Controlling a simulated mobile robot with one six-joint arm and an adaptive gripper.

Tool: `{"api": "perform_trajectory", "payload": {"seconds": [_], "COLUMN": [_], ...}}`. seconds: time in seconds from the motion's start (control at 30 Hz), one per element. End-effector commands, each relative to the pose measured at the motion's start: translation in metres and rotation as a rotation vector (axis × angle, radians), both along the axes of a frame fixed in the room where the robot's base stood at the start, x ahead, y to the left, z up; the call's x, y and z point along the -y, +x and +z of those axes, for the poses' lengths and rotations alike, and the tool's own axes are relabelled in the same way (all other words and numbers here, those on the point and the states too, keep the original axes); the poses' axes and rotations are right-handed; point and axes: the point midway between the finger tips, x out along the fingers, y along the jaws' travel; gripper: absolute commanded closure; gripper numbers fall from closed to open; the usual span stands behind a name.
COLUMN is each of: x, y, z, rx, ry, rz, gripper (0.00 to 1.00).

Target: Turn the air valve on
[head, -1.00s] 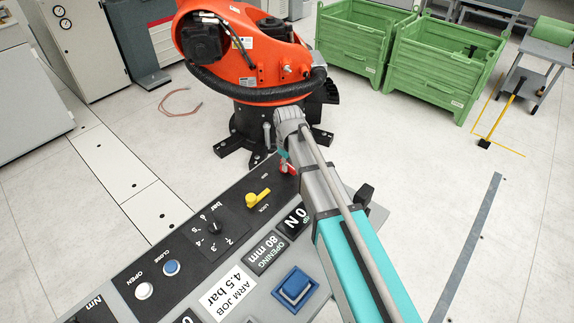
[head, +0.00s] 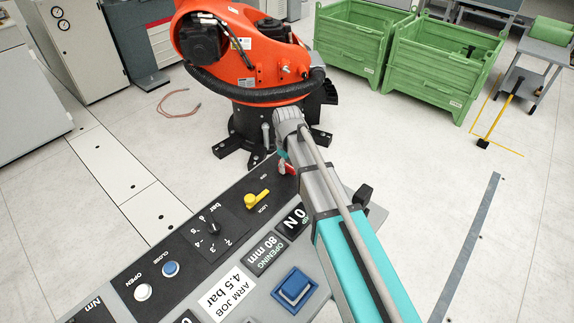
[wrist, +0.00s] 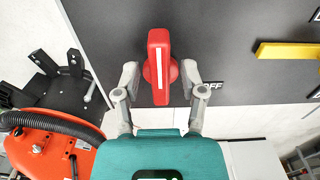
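The air valve has a red handle with a white stripe (wrist: 160,60), seen in the wrist view on a dark panel. The stripe runs up and down the picture, and an "OFF" label (wrist: 212,86) is to the handle's lower right. My gripper (wrist: 160,80) has one grey finger on each side of the handle. A narrow gap shows on both sides, so it looks open around the handle. In the head view a small part of the red handle (head: 288,169) shows beside my arm, which hides most of my gripper.
A yellow lock lever (head: 257,199) is on the same panel, left of the valve. A pressure knob (head: 213,229), white button (head: 143,292) and blue button (head: 170,269) lie farther along. An orange robot (head: 250,60) stands behind the panel. Green crates (head: 435,85) are on the floor beyond.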

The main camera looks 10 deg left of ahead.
Motion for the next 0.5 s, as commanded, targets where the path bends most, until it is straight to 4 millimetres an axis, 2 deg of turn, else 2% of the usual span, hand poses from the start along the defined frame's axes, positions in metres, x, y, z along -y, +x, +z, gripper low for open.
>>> {"api": "perform_trajectory", "payload": {"seconds": [0.5], "x": [0.0001], "y": [0.0], "z": [0.0], "rx": [0.0], "ry": [0.0], "rz": [-0.004], "gripper": [0.43]}}
